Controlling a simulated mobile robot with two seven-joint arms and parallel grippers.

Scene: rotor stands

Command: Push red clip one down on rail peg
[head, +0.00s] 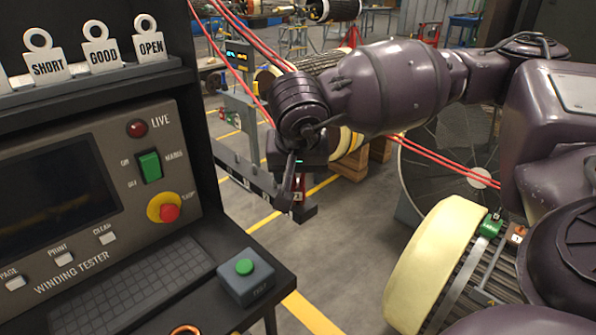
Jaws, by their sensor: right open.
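My right gripper (297,178) reaches in from the right and points down at the near end of a dark rail (250,180). A small red clip (299,187) with a pale label shows just under and beside the fingers, at the rail's end. The gripper is open around or beside the clip; I cannot tell whether the fingers touch it. The peg under the clip is hidden, so how far down the clip sits is unclear. My left gripper is not in view.
The winding tester (100,190) with labelled tags fills the left. A box with a green button (245,276) stands on its ledge. A cream-rimmed rotor (432,262) with a green clip (490,227) is at lower right. Red cables (440,158) run behind my arm.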

